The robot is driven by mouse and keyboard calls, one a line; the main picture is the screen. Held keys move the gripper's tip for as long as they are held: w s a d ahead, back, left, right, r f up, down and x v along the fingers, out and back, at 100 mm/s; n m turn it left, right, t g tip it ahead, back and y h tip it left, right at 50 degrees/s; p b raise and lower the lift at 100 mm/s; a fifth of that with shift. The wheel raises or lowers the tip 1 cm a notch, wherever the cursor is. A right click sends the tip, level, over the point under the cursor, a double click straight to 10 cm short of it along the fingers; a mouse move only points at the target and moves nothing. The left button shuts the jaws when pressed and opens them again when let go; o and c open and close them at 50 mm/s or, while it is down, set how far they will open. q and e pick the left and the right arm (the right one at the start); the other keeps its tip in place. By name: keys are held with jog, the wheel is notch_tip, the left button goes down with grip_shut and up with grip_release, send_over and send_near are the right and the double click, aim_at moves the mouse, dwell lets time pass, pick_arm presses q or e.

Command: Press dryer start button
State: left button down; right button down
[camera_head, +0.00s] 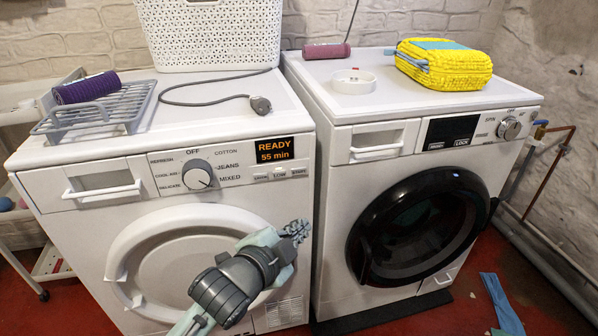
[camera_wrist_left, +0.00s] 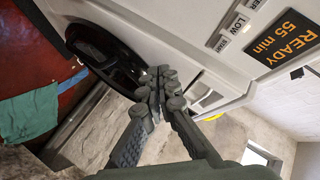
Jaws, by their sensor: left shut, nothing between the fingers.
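The dryer (camera_head: 60,150) is the left white machine, with a round knob (camera_head: 198,175) and a lit display (camera_head: 275,150) reading READY 55 min. The start button (camera_head: 298,171) is at the right end of the small button row under the display. In the left wrist view the start button (camera_wrist_left: 221,45) is up and right of my fingertips. My left gripper (camera_head: 297,230) is shut and empty, in front of the dryer, lower in the picture than the button and apart from it. Its closed fingers also show in the left wrist view (camera_wrist_left: 158,82). My right gripper is not in view.
A washer (camera_head: 335,200) with a black round door (camera_head: 415,225) stands close on the right. A white basket (camera_head: 208,35), a rack (camera_head: 100,108) and a cable plug (camera_head: 260,105) are on the dryer top. A blue cloth (camera_head: 500,300) lies on the red floor.

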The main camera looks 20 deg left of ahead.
aim_at(299, 171)
pick_arm(q)
jog(key=r, duration=0.1)
jog(key=d+r+m+t, duration=0.1)
jog(key=r, duration=0.1)
jog(key=w+d+r+m+h, duration=0.1)
jog(key=shift+d+r+t, duration=0.1)
jog(key=shift+r+t, duration=0.2)
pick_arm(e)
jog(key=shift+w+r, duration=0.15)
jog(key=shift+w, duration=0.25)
